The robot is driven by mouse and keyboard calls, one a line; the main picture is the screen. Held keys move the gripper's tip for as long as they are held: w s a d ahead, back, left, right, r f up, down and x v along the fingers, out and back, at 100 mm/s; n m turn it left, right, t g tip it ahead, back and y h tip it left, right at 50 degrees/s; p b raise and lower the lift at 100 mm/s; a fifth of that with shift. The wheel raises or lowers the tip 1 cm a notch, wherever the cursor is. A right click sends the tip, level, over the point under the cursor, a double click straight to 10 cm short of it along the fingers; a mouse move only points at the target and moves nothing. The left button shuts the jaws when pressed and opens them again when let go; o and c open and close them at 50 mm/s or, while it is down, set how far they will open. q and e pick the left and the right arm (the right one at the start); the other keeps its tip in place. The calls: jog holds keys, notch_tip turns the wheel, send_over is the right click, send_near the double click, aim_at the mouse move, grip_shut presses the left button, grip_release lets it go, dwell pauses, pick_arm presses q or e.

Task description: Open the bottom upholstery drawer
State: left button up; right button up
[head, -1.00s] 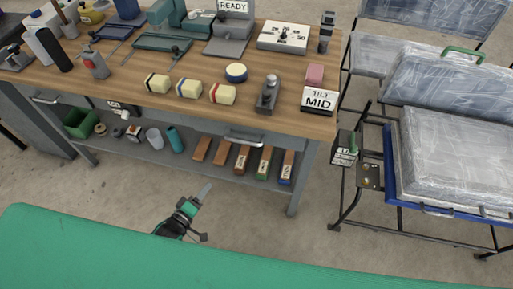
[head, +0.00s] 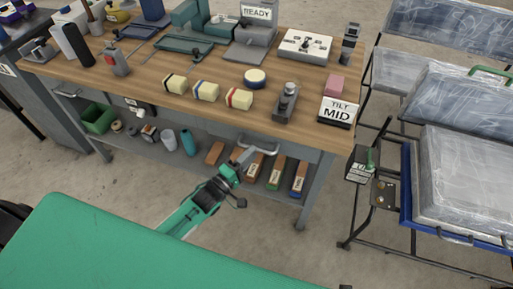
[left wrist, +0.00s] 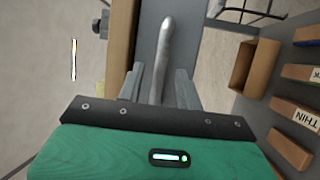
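The workbench has a grey drawer front (head: 290,150) under its wooden top, with a silver bar handle (head: 262,147). The drawer looks shut. I cannot tell whether it is the one the task calls the bottom upholstery drawer. My left gripper (head: 243,157) is at the left end of this handle. In the left wrist view the handle (left wrist: 163,55) runs between the two grey fingers of my left gripper (left wrist: 160,85). The fingers look apart, with small gaps beside the bar. My right gripper is not in view.
A second handle (head: 66,93) is at the bench's left. The lower shelf holds labelled blocks (head: 276,173), a teal cylinder (head: 188,142) and a green bin (head: 99,118). Foam blocks (head: 239,98) lie on top. A rack with wrapped cushions (head: 465,170) stands right. The floor in front is clear.

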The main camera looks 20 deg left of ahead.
pick_arm(q)
jog(key=shift+x, duration=1.75)
grip_shut()
